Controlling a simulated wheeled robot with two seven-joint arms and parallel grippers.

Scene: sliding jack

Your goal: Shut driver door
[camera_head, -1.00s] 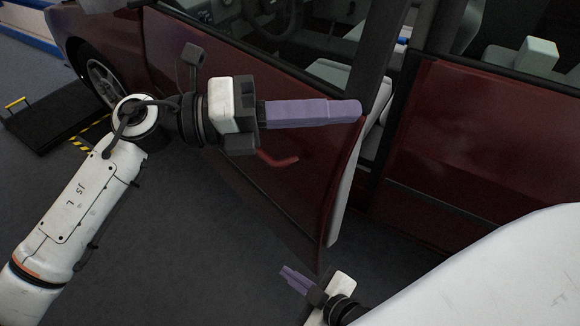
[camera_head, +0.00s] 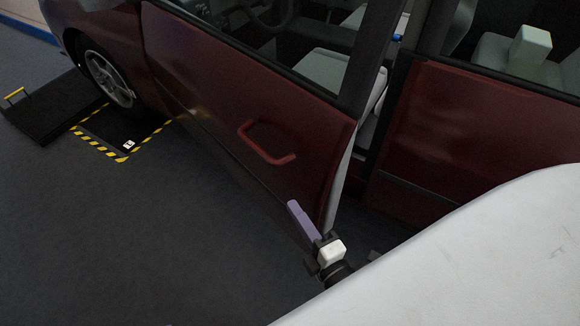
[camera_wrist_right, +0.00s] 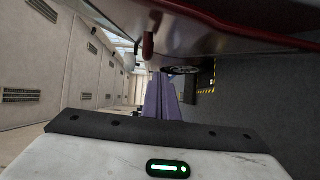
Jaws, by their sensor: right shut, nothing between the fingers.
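The dark red driver door (camera_head: 240,100) stands partly open in the head view, its rear edge swung out from the car body. A red loop handle (camera_head: 268,142) sits on its outer face. My right gripper (camera_head: 298,216) has purple fingers, shut and empty, near the lower rear corner of the door. I cannot tell if it touches the door. My left gripper is not in view.
The red car's rear door (camera_head: 475,140) is to the right, with seats visible inside. A black ramp or plate (camera_head: 40,112) with a yellow handle and a striped floor marking (camera_head: 120,140) lie by the front wheel (camera_head: 106,78).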

